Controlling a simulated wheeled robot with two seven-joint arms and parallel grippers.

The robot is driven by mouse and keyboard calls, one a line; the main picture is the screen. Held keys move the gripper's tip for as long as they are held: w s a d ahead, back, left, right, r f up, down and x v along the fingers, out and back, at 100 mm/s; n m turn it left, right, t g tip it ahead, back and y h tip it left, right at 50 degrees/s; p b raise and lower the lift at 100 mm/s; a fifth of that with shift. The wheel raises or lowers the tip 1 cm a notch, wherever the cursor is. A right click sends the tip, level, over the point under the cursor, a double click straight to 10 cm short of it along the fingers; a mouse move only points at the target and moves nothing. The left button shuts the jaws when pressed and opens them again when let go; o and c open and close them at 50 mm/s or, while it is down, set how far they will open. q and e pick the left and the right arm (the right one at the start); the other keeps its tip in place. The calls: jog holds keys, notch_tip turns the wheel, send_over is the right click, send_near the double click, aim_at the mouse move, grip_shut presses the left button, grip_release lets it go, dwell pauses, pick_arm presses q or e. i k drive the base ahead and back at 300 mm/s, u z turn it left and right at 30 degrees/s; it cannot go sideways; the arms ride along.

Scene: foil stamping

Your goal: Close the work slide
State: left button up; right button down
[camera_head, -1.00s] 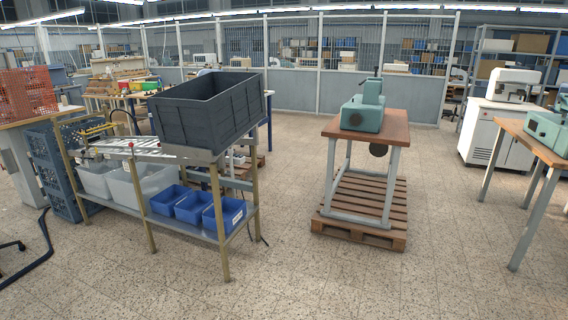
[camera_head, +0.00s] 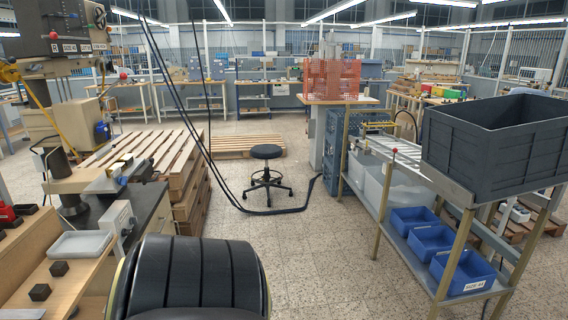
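A stamping machine with a grey head and control panel (camera_head: 75,47) stands at the left edge, partly cut off. Below its head a light metal work bed (camera_head: 75,183) reaches over a dark-topped bench. A small blue-grey part (camera_head: 103,185) sits at the right end of this bed. I cannot tell for sure which part is the work slide, or whether it is open. Neither of my grippers is in view.
A wooden bench (camera_head: 32,262) with small dark blocks and a grey tray (camera_head: 80,244) is at lower left. Stacked pallets (camera_head: 150,150) and a black stool (camera_head: 266,170) stand beyond. A rack with a dark crate (camera_head: 495,140) is at right. Open floor lies between.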

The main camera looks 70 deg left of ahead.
aim_at(146, 172)
jog(key=u, duration=3.1)
jog(key=i, duration=2.7)
jog(key=u, duration=5.8)
